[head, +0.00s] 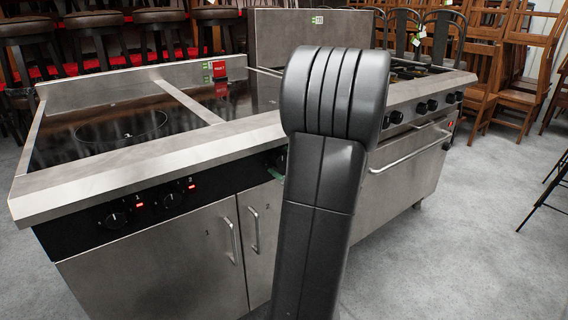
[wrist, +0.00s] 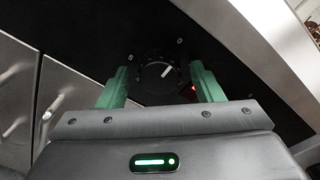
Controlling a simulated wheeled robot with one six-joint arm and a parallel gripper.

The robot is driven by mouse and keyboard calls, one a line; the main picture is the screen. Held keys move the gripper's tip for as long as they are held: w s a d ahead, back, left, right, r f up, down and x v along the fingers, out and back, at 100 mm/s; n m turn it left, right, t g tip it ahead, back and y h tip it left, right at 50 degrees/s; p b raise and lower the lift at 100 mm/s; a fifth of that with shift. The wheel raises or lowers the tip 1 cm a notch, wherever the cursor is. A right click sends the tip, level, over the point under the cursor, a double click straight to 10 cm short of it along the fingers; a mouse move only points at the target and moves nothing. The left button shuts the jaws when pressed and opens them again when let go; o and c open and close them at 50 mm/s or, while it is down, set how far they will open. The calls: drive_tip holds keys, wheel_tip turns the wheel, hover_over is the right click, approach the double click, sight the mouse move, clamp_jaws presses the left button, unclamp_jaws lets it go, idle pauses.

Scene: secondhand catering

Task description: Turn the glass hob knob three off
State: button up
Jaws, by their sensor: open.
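A round black hob knob (wrist: 157,76) with a white pointer line sits on the dark control panel in the wrist view. The pointer tilts up and right, towards a small O mark. A mark like S or 3 is at its upper left. A red light (wrist: 193,88) glows at its lower right. My gripper (wrist: 160,70) is open, with one green finger on each side of the knob; contact cannot be told.
Two more hob knobs (head: 115,220) (head: 172,200) with red lights are on the panel's left, below the black glass hob (head: 105,132). Cupboard handles (head: 228,240) stick out below. A range (head: 412,165) with black knobs and an oven handle stands right. Grey floor lies open at right.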

drive_tip(key=p+v, duration=0.2)
drive_tip(key=v, duration=1.1)
drive_tip(key=shift+s+d, duration=0.25)
drive_tip(key=shift+s, duration=0.1)
drive_tip(key=shift+w+a, duration=0.1)
drive_tip(key=shift+w, duration=0.05)
drive_tip(key=b+x, duration=0.1)
drive_tip(key=x, duration=1.2)
drive_tip(key=shift+w+a+b, duration=0.2)
drive_tip(key=shift+w+b, duration=0.05)
drive_tip(key=shift+b, duration=0.15)
